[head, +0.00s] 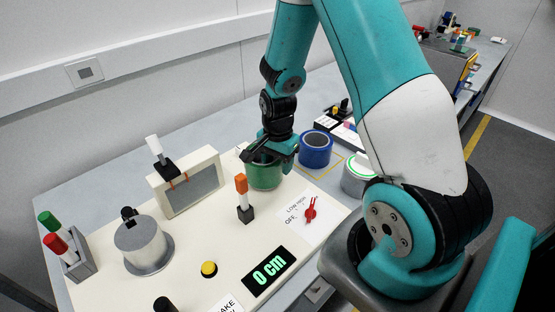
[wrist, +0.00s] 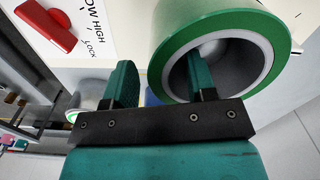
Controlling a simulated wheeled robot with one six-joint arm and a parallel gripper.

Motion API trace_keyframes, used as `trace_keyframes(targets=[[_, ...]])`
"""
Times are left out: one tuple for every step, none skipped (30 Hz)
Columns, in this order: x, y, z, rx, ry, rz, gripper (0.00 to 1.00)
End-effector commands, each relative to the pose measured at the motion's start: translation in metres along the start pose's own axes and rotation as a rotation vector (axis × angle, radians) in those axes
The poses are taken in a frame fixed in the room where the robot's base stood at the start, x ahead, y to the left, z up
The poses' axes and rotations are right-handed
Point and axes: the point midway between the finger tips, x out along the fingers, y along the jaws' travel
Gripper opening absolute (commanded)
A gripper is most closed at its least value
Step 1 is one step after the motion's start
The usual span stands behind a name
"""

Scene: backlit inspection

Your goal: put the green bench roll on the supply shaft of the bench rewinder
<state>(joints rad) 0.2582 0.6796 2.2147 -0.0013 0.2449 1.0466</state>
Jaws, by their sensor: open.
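The green bench roll (head: 265,176) stands upright under my gripper (head: 270,158), at the back edge of the cream rewinder board (head: 200,255). In the wrist view the roll (wrist: 273,37) shows its green rim and grey hollow core. My gripper (wrist: 162,62) is open there, with one finger at the roll's open core and the other outside its wall. I cannot tell whether either finger touches it. A grey flanged cylinder (head: 143,248) with a black top piece stands on the board at left. I cannot tell which part is the supply shaft.
A blue roll (head: 315,152) and a white roll with green edge (head: 357,181) stand right of the green roll. An upright framed panel (head: 190,186), an orange-topped post (head: 242,196), a red knob (head: 310,210) and a yellow button (head: 209,269) rise from the board.

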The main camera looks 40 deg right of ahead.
Motion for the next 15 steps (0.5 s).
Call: trace_keyframes(targets=[[-0.001, 0.000, 0.000, 0.000, 0.000, 0.000, 0.51], [-0.002, 0.000, 0.000, 0.000, 0.001, -0.001, 0.51], [-0.004, 0.000, 0.000, 0.000, 0.001, -0.001, 0.51], [-0.007, -0.001, 0.000, 0.000, 0.001, -0.001, 0.51], [-0.011, -0.001, 0.000, 0.000, 0.002, -0.002, 0.51], [-0.017, -0.001, -0.001, 0.000, 0.003, -0.004, 0.51], [-0.022, -0.001, -0.001, 0.000, 0.003, -0.004, 0.51], [-0.028, -0.001, -0.001, 0.000, 0.004, -0.006, 0.51], [-0.037, -0.001, -0.001, 0.000, 0.004, -0.008, 0.51], [-0.044, -0.002, -0.001, 0.000, 0.004, -0.007, 0.51], [-0.052, -0.001, -0.001, 0.000, 0.005, -0.008, 0.51], [-0.063, -0.001, -0.001, 0.000, 0.005, -0.008, 0.51], [-0.071, -0.002, -0.001, 0.000, 0.005, -0.009, 0.51], [-0.079, -0.002, -0.001, 0.000, 0.005, -0.010, 0.51], [-0.090, -0.001, -0.001, 0.000, 0.005, -0.010, 0.51]])
